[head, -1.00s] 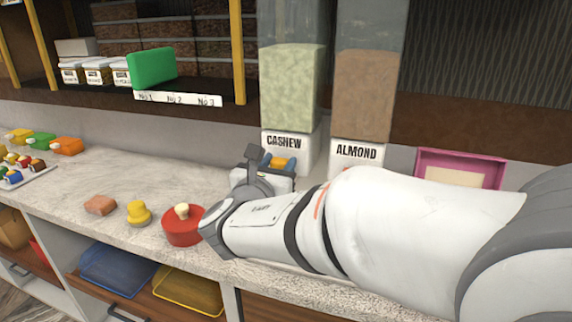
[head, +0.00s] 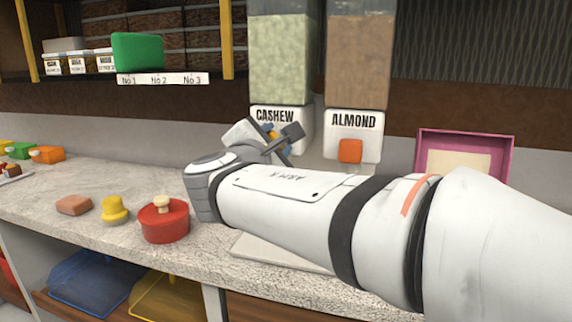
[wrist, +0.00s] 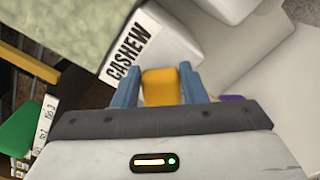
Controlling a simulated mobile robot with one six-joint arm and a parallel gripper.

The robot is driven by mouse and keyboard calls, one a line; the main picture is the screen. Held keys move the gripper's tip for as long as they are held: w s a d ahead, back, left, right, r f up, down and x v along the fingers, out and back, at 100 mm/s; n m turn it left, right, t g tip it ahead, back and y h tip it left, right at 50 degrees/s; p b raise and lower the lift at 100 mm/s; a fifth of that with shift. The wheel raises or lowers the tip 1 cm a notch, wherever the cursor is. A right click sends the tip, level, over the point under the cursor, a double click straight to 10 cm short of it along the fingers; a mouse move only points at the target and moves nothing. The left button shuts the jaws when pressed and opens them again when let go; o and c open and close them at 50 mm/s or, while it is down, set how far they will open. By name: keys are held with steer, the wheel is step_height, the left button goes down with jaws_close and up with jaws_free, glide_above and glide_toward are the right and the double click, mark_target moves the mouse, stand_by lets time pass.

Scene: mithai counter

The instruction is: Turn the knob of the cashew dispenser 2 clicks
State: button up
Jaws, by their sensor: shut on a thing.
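The cashew dispenser (head: 283,60) stands at the back of the counter, with pale green contents above a white base labelled CASHEW. The label also shows in the wrist view (wrist: 131,54). My gripper (head: 274,132) is at the front of this base, just below the label. In the wrist view its two blue fingers (wrist: 157,76) are on either side of the yellow-orange knob (wrist: 162,88), shut on it. In the head view the knob is mostly hidden by my gripper, which looks tilted.
The almond dispenser (head: 353,130), with an orange knob (head: 350,151), stands close to the right. A pink tray (head: 464,137) is further right. A red lidded pot (head: 164,222), a yellow knobbed piece (head: 115,210) and a brown block (head: 74,205) are on the left counter.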

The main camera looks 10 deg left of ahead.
steer(key=m+b, duration=0.2)
steer(key=b, duration=0.1)
steer(key=f+m+b, duration=0.1)
steer(key=m+b, duration=0.2)
steer(key=b, duration=0.1)
steer(key=m+b, duration=0.2)
steer(key=b, duration=0.1)
steer(key=shift+d+f+m, duration=0.25)
steer(key=shift+m, duration=0.15)
steer(key=shift+r+m+b, duration=0.1)
steer(key=shift+m+b, duration=0.2)
steer(key=shift+b, duration=0.05)
steer(key=o, duration=1)
steer(key=shift+s, duration=0.15)
steer(key=s+p, duration=0.1)
steer(key=s, duration=0.6)
steer(key=shift+s+a, duration=0.3)
